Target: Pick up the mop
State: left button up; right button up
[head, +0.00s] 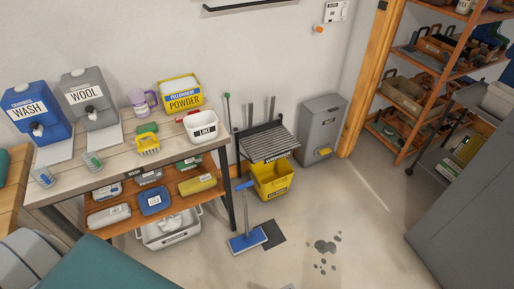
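The mop has a flat blue head (248,240) lying on the concrete floor. A long thin pole (246,212) rises from it, with a blue part (244,185) partway up. The pole appears to continue up past the shelf's right end to a green tip (227,96) near the wall. Part of it is hard to make out against the furniture. Neither of my grippers is in view.
A wooden table (130,150) with bottles and containers stands left of the mop. A yellow bucket (271,181) with a dark rack stands behind it. A dark flat mat (272,234) and a wet patch (325,246) lie right. Floor beyond is clear.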

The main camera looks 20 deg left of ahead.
aim_at(243, 243)
jog(key=u, duration=0.9)
